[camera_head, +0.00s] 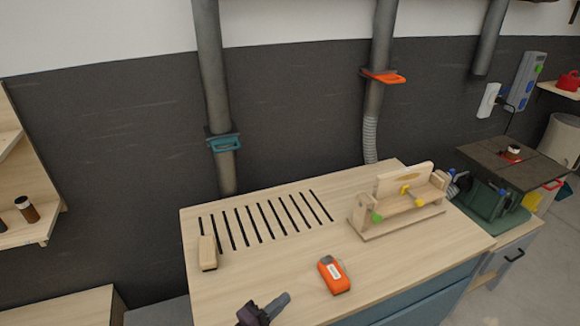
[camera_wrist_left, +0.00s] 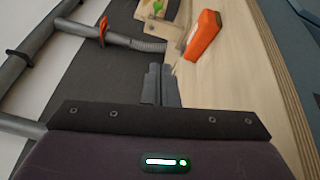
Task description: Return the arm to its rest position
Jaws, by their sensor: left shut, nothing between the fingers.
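My left gripper (camera_head: 277,303) shows at the bottom of the head view, over the near edge of the wooden workbench (camera_head: 300,262). Its dark fingers are together with nothing between them. In the left wrist view the closed fingers (camera_wrist_left: 160,84) point toward the bench top. An orange box-like tool (camera_head: 334,275) lies on the bench to the right of the gripper, apart from it; it also shows in the left wrist view (camera_wrist_left: 203,36). My right gripper is in neither view.
A wooden block (camera_head: 207,252) sits by the slots on the left of the bench. A wooden jig (camera_head: 400,203) stands at the back right. A green machine with a dark table (camera_head: 512,160) is further right. Grey pipes (camera_head: 212,80) run up the wall.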

